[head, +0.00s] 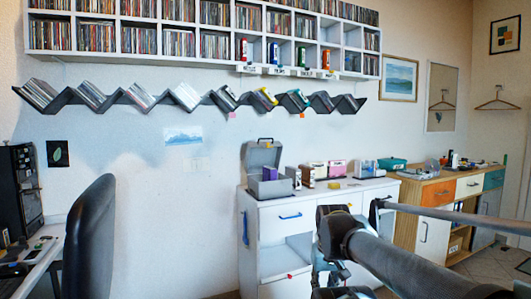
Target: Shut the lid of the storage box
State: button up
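The grey storage box (268,188) stands on top of the white cabinet, near its left end. Its lid (263,154) is raised and stands open at the back of the box. A purple item (270,173) shows inside at the open top. My dark arm crosses the lower right of the head view, in front of the white cabinet and below the box. It is apart from the box in the picture. I cannot make out gripper fingers in this view.
The white cabinet (285,230) holds several small boxes right of the storage box, including a pink one (337,168). A wooden sideboard (440,190) stands farther right. A dark chair (90,240) is at left. Disc shelves (140,38) hang above.

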aim_at(257, 155)
jog(key=k, duration=0.55)
jog(key=u, duration=0.35)
jog(key=i, duration=1.5)
jog(key=z, duration=0.2)
